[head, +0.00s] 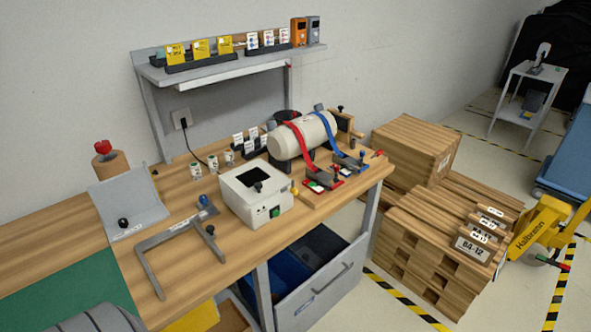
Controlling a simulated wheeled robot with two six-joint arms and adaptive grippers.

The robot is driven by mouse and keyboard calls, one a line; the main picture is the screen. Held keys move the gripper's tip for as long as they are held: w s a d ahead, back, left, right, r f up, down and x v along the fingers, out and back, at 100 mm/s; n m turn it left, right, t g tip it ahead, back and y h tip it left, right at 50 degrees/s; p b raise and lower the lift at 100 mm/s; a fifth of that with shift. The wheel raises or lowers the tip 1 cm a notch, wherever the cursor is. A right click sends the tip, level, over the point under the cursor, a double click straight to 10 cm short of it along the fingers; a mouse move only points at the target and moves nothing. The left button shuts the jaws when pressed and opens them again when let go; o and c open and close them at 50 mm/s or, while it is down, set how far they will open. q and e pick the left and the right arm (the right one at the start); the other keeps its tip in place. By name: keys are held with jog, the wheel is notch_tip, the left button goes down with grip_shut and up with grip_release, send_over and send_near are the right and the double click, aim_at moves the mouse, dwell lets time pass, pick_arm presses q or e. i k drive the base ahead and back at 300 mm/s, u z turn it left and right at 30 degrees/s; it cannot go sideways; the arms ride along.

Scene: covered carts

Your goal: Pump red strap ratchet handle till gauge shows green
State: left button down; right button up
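A red strap (301,140) runs over a cream cylinder (284,138) lying near the right end of the wooden workbench. The strap comes down at the front to a dark ratchet (322,178) on a red base. Small green and white patches show by that base, but the gauge and its reading are too small to tell. A blue strap (326,131) crosses the cylinder to the right and ends at another dark ratchet (350,161). Neither of my grippers shows clearly, and nothing touches the straps or ratchets.
A white box (255,195) stands left of the red ratchet. A grey metal frame (175,240) lies farther left on the bench (225,265). A shelf (225,68) stands behind. Wooden crates and pallets (430,245) stand right of the bench, beside a yellow pallet truck (535,230).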

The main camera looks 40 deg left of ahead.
aim_at(323, 177)
jog(key=u, duration=1)
jog(key=i, duration=0.9)
jog(key=u, duration=1.1)
